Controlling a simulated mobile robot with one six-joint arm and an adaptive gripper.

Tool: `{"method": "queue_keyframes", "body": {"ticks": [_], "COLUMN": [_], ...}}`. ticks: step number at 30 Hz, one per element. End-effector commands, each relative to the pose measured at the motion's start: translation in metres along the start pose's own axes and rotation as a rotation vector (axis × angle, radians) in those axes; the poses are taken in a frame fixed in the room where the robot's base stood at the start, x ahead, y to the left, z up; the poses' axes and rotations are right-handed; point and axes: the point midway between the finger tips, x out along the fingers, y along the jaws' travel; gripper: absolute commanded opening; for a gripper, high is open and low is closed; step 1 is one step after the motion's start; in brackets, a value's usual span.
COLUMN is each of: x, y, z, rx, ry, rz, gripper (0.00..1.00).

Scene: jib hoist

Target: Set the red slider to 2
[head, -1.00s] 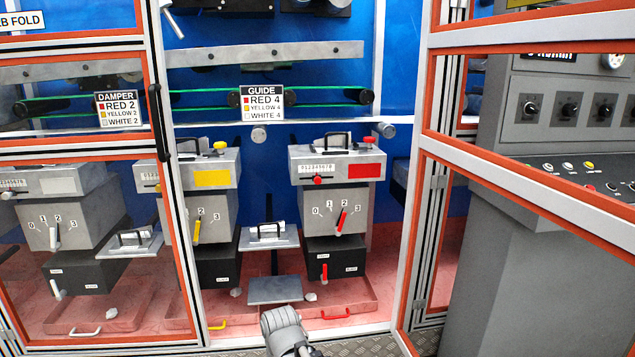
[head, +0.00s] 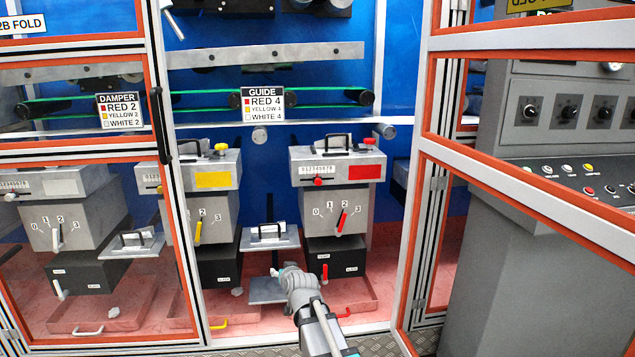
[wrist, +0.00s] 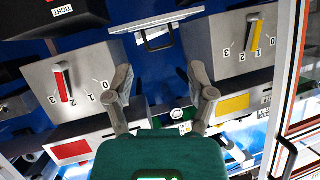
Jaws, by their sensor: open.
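The red unit (head: 337,210) is a grey box with a red plate (head: 365,172). On its top front edge a red slider knob (head: 318,181) sits by a white numbered scale (head: 317,170), near the scale's middle; the digits are too small to read surely. Below, a red lever (head: 342,219) on a 0–3 dial points at about 2; it also shows upside down in the wrist view (wrist: 64,84). My gripper (head: 283,272) is low in front of the units, left of and below the red one. In the wrist view my gripper (wrist: 161,82) is open and empty.
A yellow unit (head: 213,205) stands left, with a small shelf with a handle (head: 268,237) between the units. A framed door (head: 520,200) stands open at right before a grey control console (head: 560,110). A GUIDE sign (head: 263,104) reads red 4. A white unit is behind glass.

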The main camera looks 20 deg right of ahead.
Motion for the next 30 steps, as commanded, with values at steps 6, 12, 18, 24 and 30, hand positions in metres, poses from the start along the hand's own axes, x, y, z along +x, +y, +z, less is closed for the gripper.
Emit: {"method": "queue_keyframes", "body": {"ticks": [6, 12, 18, 24, 30], "x": [0.011, 0.003, -0.011, -0.019, -0.02], "y": [0.032, 0.065, 0.091, 0.101, 0.102], "z": [-0.078, -0.137, -0.173, -0.185, -0.185], "rx": [0.057, 0.098, 0.127, 0.137, 0.138], "ry": [0.313, 0.584, 0.773, 0.848, 0.854], "rz": [0.04, 0.088, 0.139, 0.161, 0.163], "gripper": [0.71, 0.71, 0.71, 0.71, 0.71]}}
